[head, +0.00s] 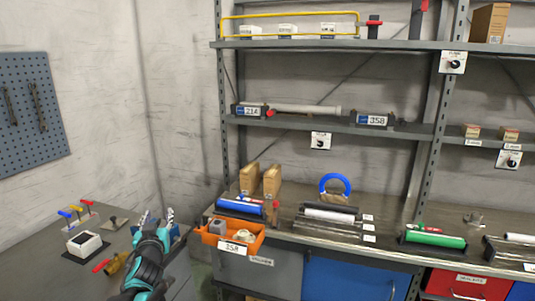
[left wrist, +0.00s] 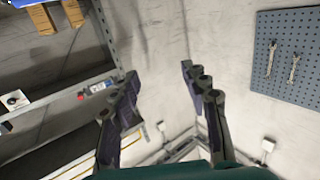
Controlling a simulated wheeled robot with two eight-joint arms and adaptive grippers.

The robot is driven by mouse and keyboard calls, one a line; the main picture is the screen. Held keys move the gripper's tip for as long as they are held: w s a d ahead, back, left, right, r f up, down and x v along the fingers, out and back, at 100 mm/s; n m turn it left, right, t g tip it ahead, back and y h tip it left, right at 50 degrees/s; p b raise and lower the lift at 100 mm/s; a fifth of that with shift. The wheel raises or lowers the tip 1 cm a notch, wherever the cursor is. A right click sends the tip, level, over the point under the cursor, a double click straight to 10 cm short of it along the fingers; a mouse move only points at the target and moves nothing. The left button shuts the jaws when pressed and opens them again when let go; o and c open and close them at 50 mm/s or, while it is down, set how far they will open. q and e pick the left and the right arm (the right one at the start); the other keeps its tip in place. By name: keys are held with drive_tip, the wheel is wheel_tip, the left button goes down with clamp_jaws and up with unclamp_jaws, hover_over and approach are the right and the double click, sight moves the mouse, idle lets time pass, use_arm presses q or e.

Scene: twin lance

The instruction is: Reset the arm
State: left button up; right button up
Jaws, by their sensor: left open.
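My left arm comes up from the bottom of the head view. Its gripper (head: 158,219) is over the right part of the left grey table. In the left wrist view the two dark fingers of my left gripper (left wrist: 160,90) stand wide apart with nothing between them, and a bare grey wall shows behind. My right gripper is in neither view.
An orange bin (head: 231,244) hangs at the bench's left end, close to my left gripper. A white box (head: 85,243) and small coloured tools lie on the left table. Shelves (head: 300,122) stand over the bench. A pegboard (head: 30,112) hangs at left.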

use_arm(q)
drive_tip(key=s+d+f+m+g+h, duration=0.1)
drive_tip(key=s+d+f+g, duration=0.2)
drive_tip(key=s, duration=0.8)
drive_tip(key=s+d+f+m+g+h, duration=0.1)
drive_tip(key=s+d+f+g+h, duration=0.1)
drive_tip(key=s+d+f, duration=0.5)
drive_tip(key=s+d+f+m+g+h, duration=0.1)
drive_tip(key=s+d+f+g, duration=0.3)
drive_tip(key=s+f, duration=0.4)
drive_tip(key=s+d, duration=0.1)
drive_tip(key=s, duration=0.6)
drive_tip(key=shift+s+f+g+h, duration=0.15)
drive_tip(key=shift+s+g+h, duration=0.15)
drive_tip(key=shift+s+g, duration=0.1)
drive_tip(key=shift+d, duration=0.1)
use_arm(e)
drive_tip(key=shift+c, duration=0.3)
